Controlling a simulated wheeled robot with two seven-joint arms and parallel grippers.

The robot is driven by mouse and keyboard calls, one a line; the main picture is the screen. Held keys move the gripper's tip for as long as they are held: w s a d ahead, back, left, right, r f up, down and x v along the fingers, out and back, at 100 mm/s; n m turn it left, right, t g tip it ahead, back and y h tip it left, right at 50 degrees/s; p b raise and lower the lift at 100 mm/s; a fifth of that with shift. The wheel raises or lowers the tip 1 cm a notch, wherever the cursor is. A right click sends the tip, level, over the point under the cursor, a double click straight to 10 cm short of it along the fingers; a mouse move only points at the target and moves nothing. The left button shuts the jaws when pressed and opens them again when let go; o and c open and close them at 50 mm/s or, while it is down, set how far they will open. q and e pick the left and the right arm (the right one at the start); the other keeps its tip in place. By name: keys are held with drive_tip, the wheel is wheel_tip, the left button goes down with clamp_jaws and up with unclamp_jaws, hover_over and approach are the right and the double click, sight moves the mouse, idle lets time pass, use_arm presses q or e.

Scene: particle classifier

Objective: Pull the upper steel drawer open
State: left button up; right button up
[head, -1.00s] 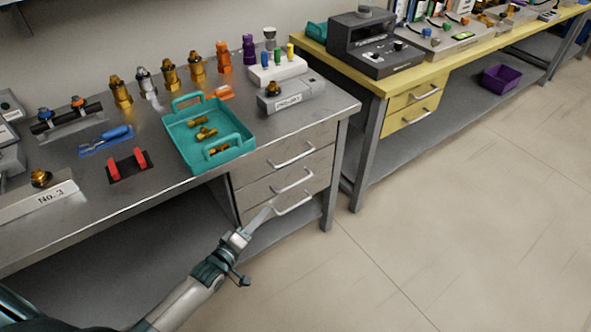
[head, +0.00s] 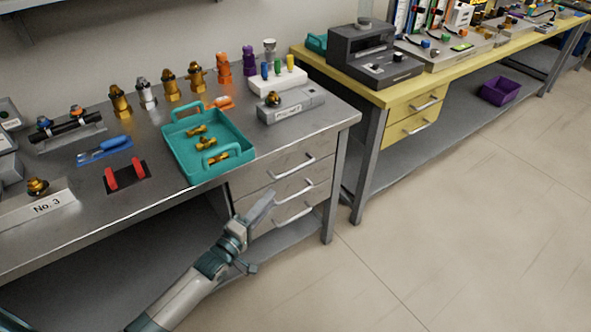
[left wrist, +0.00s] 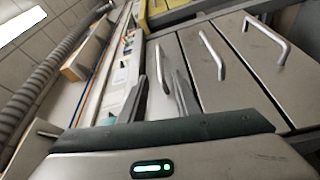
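The steel bench has a stack of three closed drawers at its right end, each with a bar handle. The upper steel drawer (head: 270,174) is directly below the bench top, and its handle (head: 291,168) is unobstructed in the head view. My left gripper (head: 264,205) is in front of the drawer fronts, pointing up and right. In the left wrist view my left gripper (left wrist: 160,92) has its two fingers apart with nothing between them. The upper drawer's handle (left wrist: 160,68) shows just beyond the fingertips, roughly between them; contact is not visible. My right gripper is out of view.
The middle drawer handle (head: 294,192) and lower drawer handle (head: 293,215) stick out close to my gripper. A teal tray (head: 242,140) sits on the bench above the drawers. The yellow bench (head: 350,88) stands to the right. The floor (head: 440,240) in front is clear.

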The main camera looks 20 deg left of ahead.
sight(295, 170)
use_arm(q)
drive_tip(key=x, duration=1.5)
drive_tip(key=shift+w+r, duration=0.1)
drive_tip(key=shift+w, duration=0.05)
clamp_jaws()
